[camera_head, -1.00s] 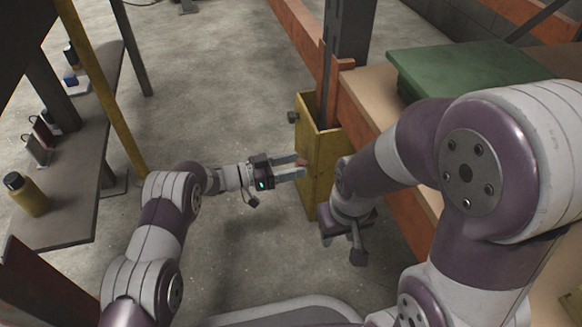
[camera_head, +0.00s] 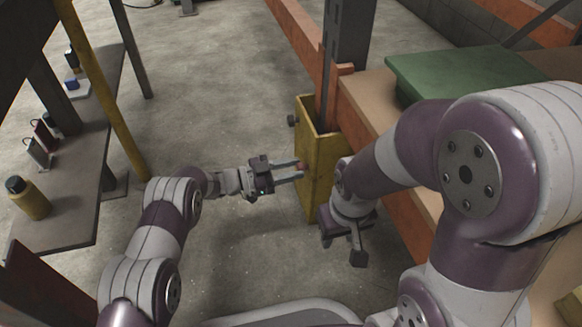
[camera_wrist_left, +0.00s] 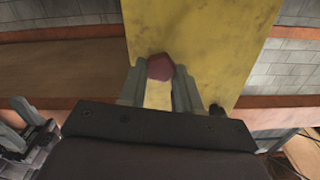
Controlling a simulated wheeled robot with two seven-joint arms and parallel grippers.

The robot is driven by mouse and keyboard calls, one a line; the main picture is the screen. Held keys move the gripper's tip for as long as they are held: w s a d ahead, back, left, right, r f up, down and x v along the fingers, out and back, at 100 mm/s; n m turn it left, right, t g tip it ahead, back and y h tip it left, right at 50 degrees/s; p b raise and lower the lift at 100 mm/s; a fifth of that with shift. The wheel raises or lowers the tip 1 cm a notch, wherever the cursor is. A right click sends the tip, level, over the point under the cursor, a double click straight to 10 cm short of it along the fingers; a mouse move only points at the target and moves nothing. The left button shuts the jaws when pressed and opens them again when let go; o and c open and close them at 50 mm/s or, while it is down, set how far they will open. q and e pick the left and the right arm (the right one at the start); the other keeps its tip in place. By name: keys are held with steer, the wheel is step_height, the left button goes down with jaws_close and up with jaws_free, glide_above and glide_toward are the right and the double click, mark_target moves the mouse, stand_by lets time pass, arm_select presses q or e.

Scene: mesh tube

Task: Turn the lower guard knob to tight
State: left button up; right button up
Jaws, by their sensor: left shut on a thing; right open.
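The yellow guard (camera_head: 318,165) stands around the foot of the dark rack post. The lower guard knob (camera_wrist_left: 160,67), dull red and faceted, sits on the guard's yellow face in the left wrist view. My left gripper (camera_head: 298,171) is shut on this knob, one finger on each side of it; its fingertips also show in the left wrist view (camera_wrist_left: 160,75). The knob's tightness cannot be told. Another, dark knob (camera_head: 292,119) sticks out at the guard's upper left edge. My right gripper (camera_head: 358,250) hangs open and empty below and right of the guard.
A dark bench (camera_head: 70,195) at the left holds a yellow bottle (camera_head: 28,198) and small items. A thin yellow post (camera_head: 105,90) stands beside it. The wooden rack shelf with a green box (camera_head: 450,70) is at the right. Open floor lies between.

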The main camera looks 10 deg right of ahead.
arm_select(q)
steer(key=n, duration=1.9)
steer(key=n+b, duration=0.1)
steer(key=n, duration=0.9)
steer(key=shift+w+f, duration=0.1)
steer(key=shift+f, duration=0.2)
stand_by(1.0)
stand_by(0.5)
steer(key=o, duration=1.1)
steer(key=shift+c, duration=0.2)
